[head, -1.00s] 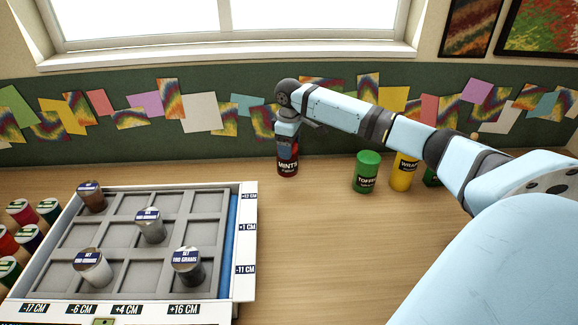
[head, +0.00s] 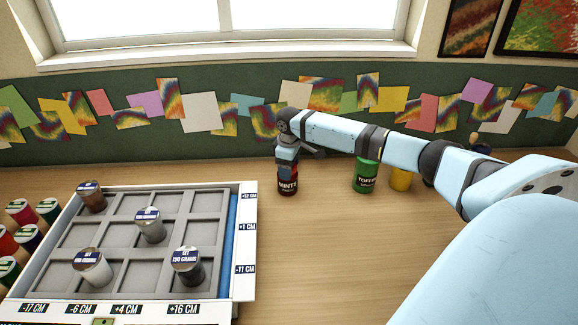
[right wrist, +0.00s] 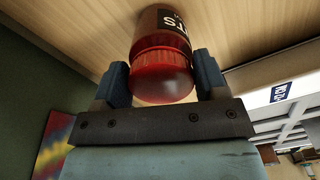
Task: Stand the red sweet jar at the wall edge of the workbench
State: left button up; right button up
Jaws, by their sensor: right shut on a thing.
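The red sweet jar (head: 288,185), with a black label reading MINTS, is upright at the far part of the workbench (head: 320,250), a little in front of the green wall strip. My right gripper (head: 288,164) comes down on it from above and is shut on its upper part. In the right wrist view the red lid (right wrist: 162,75) sits between the two fingers of the gripper (right wrist: 163,82). I cannot tell whether the jar's base touches the wood. My left gripper is not in view.
A green TOFFEE jar (head: 366,177) and a yellow jar (head: 401,180) stand to the right, close under my arm. A white-rimmed tray (head: 246,240) with several canisters lies to the left. Several more jars (head: 22,212) stand beyond it. The bench's front middle is clear.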

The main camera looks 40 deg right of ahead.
jog(key=o, duration=1.4)
notch_tip(320, 180, up, 12)
jog(key=shift+r, duration=0.15)
